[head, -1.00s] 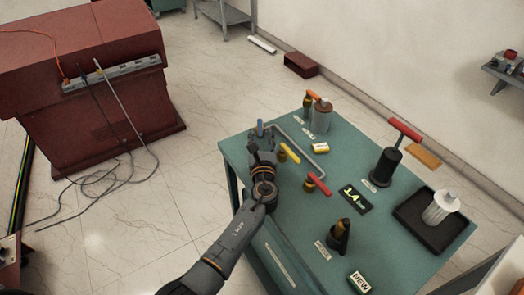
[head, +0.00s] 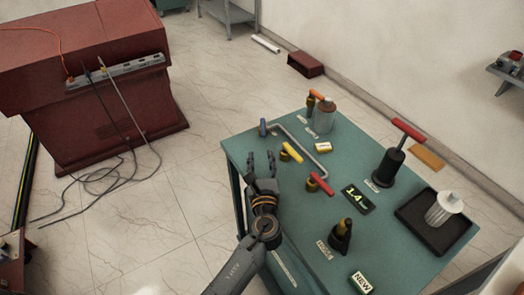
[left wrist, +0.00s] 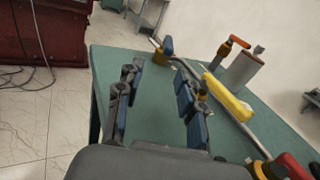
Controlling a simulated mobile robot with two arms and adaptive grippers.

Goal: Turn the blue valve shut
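The blue valve (head: 263,127) stands at the far left corner of the green table, at the end of a bent grey pipe. Its blue handle (left wrist: 168,46) also shows in the left wrist view, beyond my fingers and slightly right of the gap between them. My left gripper (head: 262,158) is open and empty over the left edge of the table, nearer to me than the valve and apart from it. In the left wrist view its two fingers (left wrist: 157,92) are spread wide with nothing between them. My right gripper is not in view.
A yellow-handled valve (head: 291,152) and a red-handled valve (head: 320,184) stand right of my left gripper. The grey pipe (head: 298,138), an orange-handled valve (head: 315,96) and a grey cylinder (head: 324,116) are at the back. A black tray (head: 412,221) lies at the right.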

